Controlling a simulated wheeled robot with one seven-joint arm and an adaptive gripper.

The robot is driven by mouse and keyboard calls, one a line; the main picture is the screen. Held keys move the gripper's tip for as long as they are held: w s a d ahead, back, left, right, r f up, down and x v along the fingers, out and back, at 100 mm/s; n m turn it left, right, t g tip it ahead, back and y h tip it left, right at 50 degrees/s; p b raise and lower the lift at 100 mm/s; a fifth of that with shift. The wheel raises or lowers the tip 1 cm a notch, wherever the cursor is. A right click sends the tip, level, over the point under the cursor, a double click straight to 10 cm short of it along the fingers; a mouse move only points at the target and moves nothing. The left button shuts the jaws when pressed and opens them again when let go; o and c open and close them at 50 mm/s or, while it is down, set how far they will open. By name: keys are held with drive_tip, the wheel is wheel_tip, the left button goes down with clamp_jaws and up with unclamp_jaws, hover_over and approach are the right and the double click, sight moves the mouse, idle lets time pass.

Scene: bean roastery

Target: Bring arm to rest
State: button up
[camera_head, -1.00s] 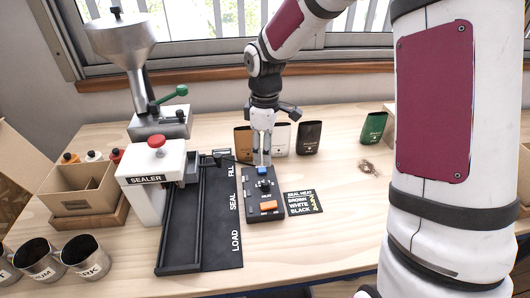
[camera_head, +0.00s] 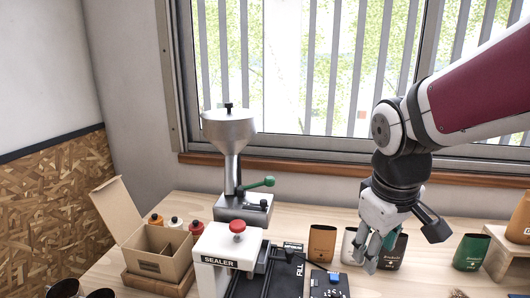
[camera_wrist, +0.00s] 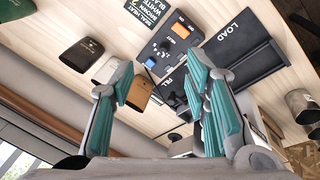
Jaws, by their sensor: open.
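My gripper (camera_head: 374,250) hangs from my arm at the right of the head view, in front of the white and dark bags and above the table. Its jaws are open and empty, with teal finger pads spread apart in the wrist view (camera_wrist: 165,100). The black control box (camera_head: 328,285) with a blue switch is left of and below the gripper, apart from it. In the wrist view, the control box (camera_wrist: 170,50) with its orange and blue switches shows beyond the fingers.
The sealer (camera_head: 228,255) with its red knob and the metal hopper (camera_head: 229,130) stand left of the gripper. Brown (camera_head: 321,244), white (camera_head: 348,243), dark (camera_head: 398,252) and green (camera_head: 470,252) bags stand along the back. The window (camera_head: 300,70) is behind.

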drive_tip(key=s+r+m+t+y, duration=0.1)
drive_tip(key=s+m, duration=0.4)
drive_tip(key=s, duration=0.8)
drive_tip(key=shift+a+r+t, duration=0.3)
drive_tip(key=shift+r+t, duration=0.6)
drive_tip(key=shift+r, duration=0.5)
